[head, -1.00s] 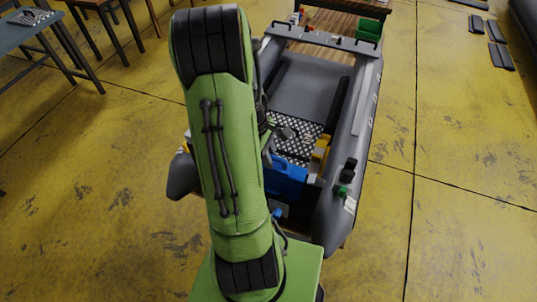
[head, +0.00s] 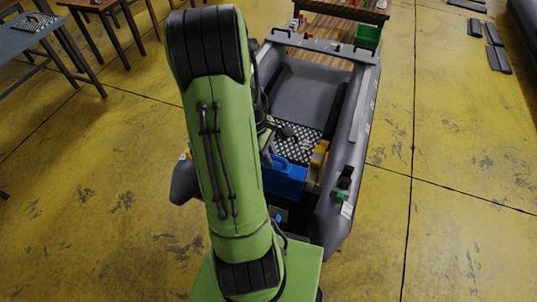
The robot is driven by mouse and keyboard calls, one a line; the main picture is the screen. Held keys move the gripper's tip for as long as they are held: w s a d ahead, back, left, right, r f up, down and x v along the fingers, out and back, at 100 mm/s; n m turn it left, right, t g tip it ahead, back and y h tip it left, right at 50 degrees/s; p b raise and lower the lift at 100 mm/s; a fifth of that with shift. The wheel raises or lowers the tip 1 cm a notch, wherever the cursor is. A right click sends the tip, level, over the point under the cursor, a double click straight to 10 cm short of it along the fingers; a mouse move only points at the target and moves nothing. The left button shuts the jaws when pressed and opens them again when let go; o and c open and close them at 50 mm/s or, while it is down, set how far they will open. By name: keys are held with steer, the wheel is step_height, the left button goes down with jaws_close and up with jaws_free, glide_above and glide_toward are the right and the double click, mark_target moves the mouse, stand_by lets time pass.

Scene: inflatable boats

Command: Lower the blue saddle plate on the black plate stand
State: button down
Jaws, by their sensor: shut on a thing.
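My green arm fills the left middle of the head view and hides much of what lies behind it. A dark part of my gripper (head: 284,131) shows just right of the arm, over the boat's patterned floor plate. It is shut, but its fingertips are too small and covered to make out. A small blue patch (head: 267,158) shows below it at the arm's edge, perhaps the blue saddle plate, mostly hidden. The black plate stand cannot be made out clearly.
A grey inflatable boat (head: 366,110) surrounds the work area. In it are a blue case-like object (head: 286,182) and a yellow part (head: 320,155). Black (head: 345,176) and green (head: 339,197) pieces sit on its right tube. Tables stand at the back.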

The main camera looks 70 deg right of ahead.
step_height(320, 180, up, 11)
steer(key=p, duration=0.9)
stand_by(0.4)
